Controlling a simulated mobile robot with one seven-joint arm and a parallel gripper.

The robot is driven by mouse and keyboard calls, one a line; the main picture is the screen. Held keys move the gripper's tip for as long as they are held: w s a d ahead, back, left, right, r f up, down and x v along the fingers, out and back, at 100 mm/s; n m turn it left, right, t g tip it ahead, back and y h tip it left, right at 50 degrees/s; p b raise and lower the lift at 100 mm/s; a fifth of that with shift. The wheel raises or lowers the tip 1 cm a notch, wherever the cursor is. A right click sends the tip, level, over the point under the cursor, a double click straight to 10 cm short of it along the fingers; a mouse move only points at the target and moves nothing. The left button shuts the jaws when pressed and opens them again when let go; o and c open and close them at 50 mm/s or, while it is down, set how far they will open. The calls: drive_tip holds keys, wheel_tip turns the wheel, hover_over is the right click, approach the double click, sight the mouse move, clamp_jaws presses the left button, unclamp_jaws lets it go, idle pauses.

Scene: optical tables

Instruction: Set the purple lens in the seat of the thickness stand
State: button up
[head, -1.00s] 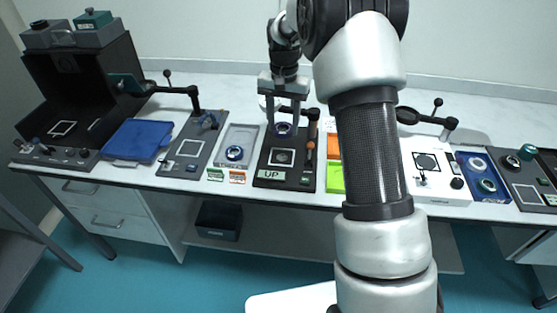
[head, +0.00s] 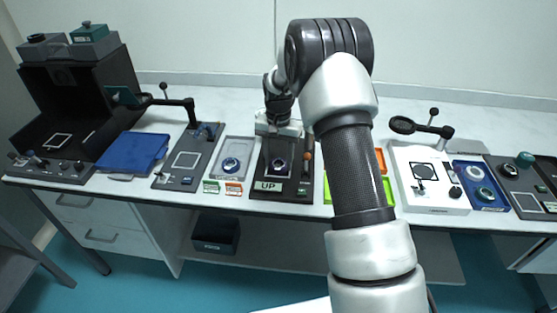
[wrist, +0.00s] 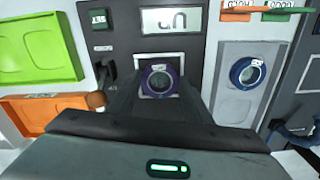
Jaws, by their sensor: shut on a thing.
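The purple lens (head: 279,165) is a dark ring with a clear middle. It also shows in the wrist view (wrist: 160,81), between my fingers. My gripper (head: 279,158) is shut on it and points down over the thickness stand. I cannot tell whether the lens touches the seat.
A grey tray with a blue-ringed lens (head: 231,165) stands just left of the stand. Orange and green trays (wrist: 35,45) lie on its other side. An orange-knobbed lever (head: 307,156) rises at the stand's right edge. A white instrument (head: 430,190) stands further right.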

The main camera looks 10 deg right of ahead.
drive_tip(key=shift+f, duration=0.1)
drive_tip(key=shift+f, duration=0.15)
drive_tip(key=o, duration=1.2)
drive_tip(key=shift+c, duration=0.2)
